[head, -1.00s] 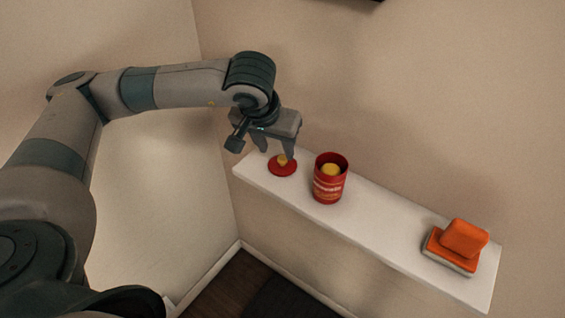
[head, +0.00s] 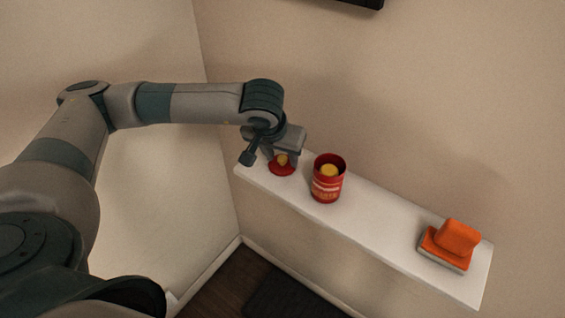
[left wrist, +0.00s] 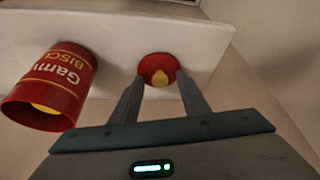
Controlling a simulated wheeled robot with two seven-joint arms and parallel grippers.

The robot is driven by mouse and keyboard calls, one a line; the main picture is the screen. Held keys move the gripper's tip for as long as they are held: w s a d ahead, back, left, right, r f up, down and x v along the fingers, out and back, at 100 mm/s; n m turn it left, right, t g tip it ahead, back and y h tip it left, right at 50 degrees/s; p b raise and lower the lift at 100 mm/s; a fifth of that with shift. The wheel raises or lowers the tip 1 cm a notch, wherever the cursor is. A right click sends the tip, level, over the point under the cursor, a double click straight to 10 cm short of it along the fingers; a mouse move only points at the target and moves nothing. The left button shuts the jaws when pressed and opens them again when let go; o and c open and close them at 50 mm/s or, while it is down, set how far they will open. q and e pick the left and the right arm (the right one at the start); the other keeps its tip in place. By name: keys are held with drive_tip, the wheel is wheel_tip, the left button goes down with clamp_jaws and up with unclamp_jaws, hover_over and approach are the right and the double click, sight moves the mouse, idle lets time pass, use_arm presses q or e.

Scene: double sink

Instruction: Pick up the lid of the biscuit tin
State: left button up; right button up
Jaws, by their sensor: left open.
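The lid (head: 282,170) is a small red disc with a yellow knob, lying flat on the white shelf near its left end. It also shows in the left wrist view (left wrist: 152,64). The red biscuit tin (head: 327,183) stands upright and open just right of the lid, with something yellow inside; it also shows in the left wrist view (left wrist: 52,88). My left gripper (head: 281,163) is open, pointing down at the lid. In the left wrist view its fingers (left wrist: 160,85) lie to either side of the knob; I cannot tell whether they touch it. My right gripper is not in view.
The narrow white shelf (head: 385,232) runs along the wall. An orange sponge-like block (head: 457,238) rests on an orange and grey one (head: 441,255) at its right end. The shelf between tin and sponges is clear. A dark object (head: 357,3) is at the top edge.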

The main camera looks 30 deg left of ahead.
sight(282, 159)
use_arm(q)
clamp_jaws()
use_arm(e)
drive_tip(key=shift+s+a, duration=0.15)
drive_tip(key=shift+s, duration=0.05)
use_arm(q)
drive_tip(key=shift+r, duration=0.1)
